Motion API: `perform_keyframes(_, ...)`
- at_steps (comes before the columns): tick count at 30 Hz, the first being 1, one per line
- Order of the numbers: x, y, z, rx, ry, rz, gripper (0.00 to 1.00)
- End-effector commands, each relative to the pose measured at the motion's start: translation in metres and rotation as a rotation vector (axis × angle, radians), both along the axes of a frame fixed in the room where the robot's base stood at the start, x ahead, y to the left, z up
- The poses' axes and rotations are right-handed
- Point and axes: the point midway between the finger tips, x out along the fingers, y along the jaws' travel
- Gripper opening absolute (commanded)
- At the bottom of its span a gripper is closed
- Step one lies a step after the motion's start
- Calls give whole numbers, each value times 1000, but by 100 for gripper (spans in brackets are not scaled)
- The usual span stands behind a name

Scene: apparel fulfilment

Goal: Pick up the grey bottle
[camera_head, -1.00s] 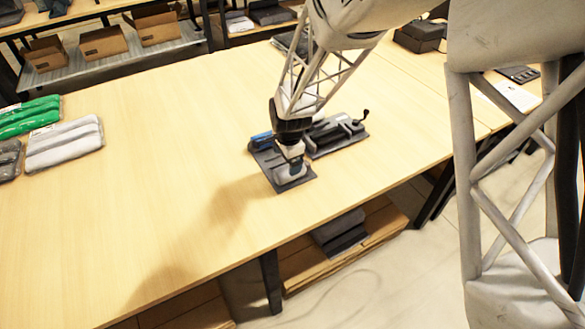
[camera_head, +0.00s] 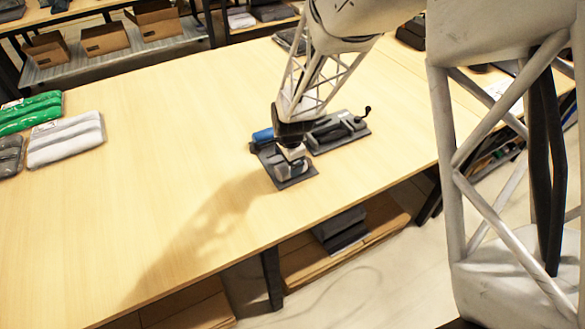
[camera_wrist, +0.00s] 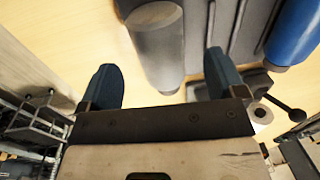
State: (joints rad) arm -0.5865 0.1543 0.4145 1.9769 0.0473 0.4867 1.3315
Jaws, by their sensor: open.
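The grey bottle (camera_wrist: 160,45) shows in the wrist view as a grey cylinder with a paler end. It lies ahead of my gripper (camera_wrist: 160,65), roughly in line with the gap between the two blue fingers. The fingers are apart, and I see no clear contact with the bottle. In the head view my gripper (camera_head: 292,158) is low over the dark mat near the table's front edge. My wrist partly hides what lies under it there, including the grey bottle (camera_head: 296,168).
A blue bottle (camera_wrist: 295,35) lies to the right in the wrist view, also visible in the head view (camera_head: 263,136). Behind the gripper is a dark grey fixture with a black lever (camera_head: 338,129). Green packs (camera_head: 30,110) and a white pack (camera_head: 65,140) lie at far left.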

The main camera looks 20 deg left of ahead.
Motion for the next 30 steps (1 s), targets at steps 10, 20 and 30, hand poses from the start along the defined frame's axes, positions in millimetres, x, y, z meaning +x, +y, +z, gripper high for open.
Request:
perform_keyframes(10, 1, 0, -11, -1, 1, 0, 89)
perform_keyframes(20, 4, 2, -42, -1, 1, 0, 89)
perform_keyframes(30, 5, 3, -52, 0, 0, 0, 89)
